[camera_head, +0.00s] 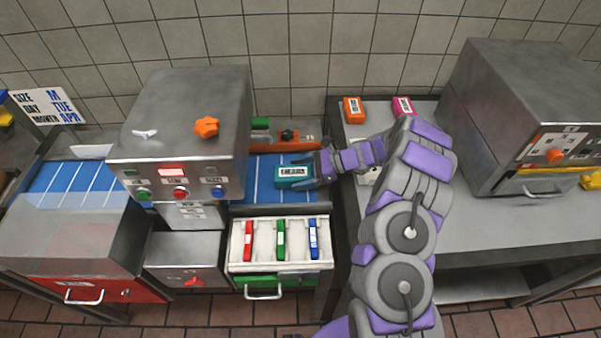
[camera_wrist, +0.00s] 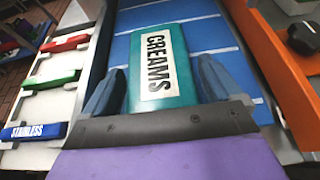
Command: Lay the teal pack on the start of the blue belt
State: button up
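The teal pack (camera_head: 294,176), labelled CREAMS, is over the right part of the blue belt (camera_head: 264,189), right of the grey machine. My gripper (camera_head: 304,171) reaches in from the right, around the pack's right end. In the wrist view the pack (camera_wrist: 172,75) is between my two fingers (camera_wrist: 160,88), one on each side and very close to it. I cannot tell whether the fingers press on it. Blue belt with pale cross lines (camera_wrist: 217,32) shows beyond and right of the pack. Whether the pack rests on the belt or hovers just above is unclear.
The grey machine (camera_head: 180,120) with buttons and an orange knob stands over the belt, left of the pack. A white rack (camera_head: 264,252) with red, green and blue handles is in front. Orange (camera_head: 353,110) and pink (camera_head: 402,107) packs lie on the right table.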

jog(key=shift+o, duration=0.6)
jog(key=shift+d, duration=0.1)
jog(key=p+v, duration=0.3)
jog(key=v, duration=1.4)
jog(key=shift+d+p, duration=0.2)
jog(key=shift+p, duration=0.15)
